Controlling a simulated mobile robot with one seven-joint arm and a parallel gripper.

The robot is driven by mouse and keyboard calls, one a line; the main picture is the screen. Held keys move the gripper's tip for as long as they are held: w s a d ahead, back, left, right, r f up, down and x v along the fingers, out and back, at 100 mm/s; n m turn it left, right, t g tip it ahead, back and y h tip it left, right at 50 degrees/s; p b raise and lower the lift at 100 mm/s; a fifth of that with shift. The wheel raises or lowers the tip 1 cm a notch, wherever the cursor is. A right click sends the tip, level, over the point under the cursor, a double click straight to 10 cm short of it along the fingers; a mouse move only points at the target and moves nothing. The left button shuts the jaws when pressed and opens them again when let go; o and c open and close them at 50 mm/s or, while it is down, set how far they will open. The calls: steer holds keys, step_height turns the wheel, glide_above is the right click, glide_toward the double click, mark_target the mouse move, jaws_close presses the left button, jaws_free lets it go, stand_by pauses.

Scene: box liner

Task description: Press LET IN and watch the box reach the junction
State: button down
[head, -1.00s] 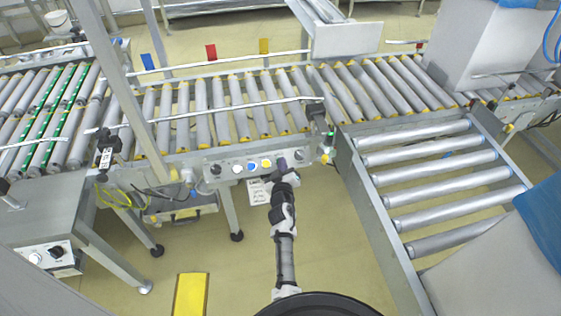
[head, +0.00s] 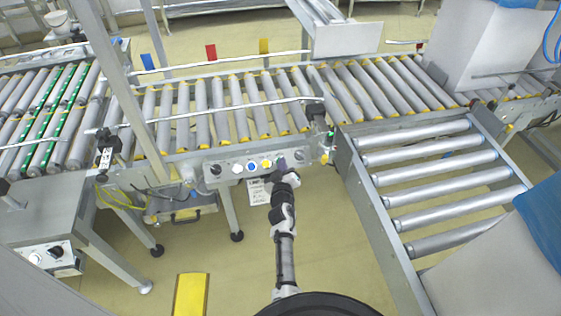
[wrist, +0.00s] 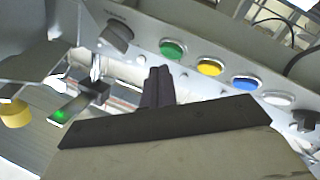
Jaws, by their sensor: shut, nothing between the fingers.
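The control panel (head: 225,171) is on the near side of the roller conveyor. In the wrist view it carries a green button (wrist: 173,49), a yellow button (wrist: 210,67), a blue button (wrist: 247,83) and a white button (wrist: 279,98). No LET IN label is readable. My gripper (head: 281,161) is at the panel, right of the yellow button, and covers the green button's place in the head view. In the wrist view my gripper (wrist: 159,74) is shut and empty, its dark fingertips just below and left of the green button. Contact cannot be told. No box is clearly visible on the rollers near the junction.
The main conveyor (head: 217,108) runs across the view. A side roller lane (head: 440,185) meets it at the right. A large grey housing (head: 487,45) stands over the conveyor at the upper right. A post (head: 125,85) rises at the left. A yellow floor strip (head: 190,294) lies in front.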

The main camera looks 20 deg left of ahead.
steer(key=shift+f, duration=0.1)
stand_by(0.3)
steer(key=shift+w+a+f+b, duration=0.15)
steer(key=shift+w+f+b, duration=0.1)
steer(key=shift+b, duration=0.2)
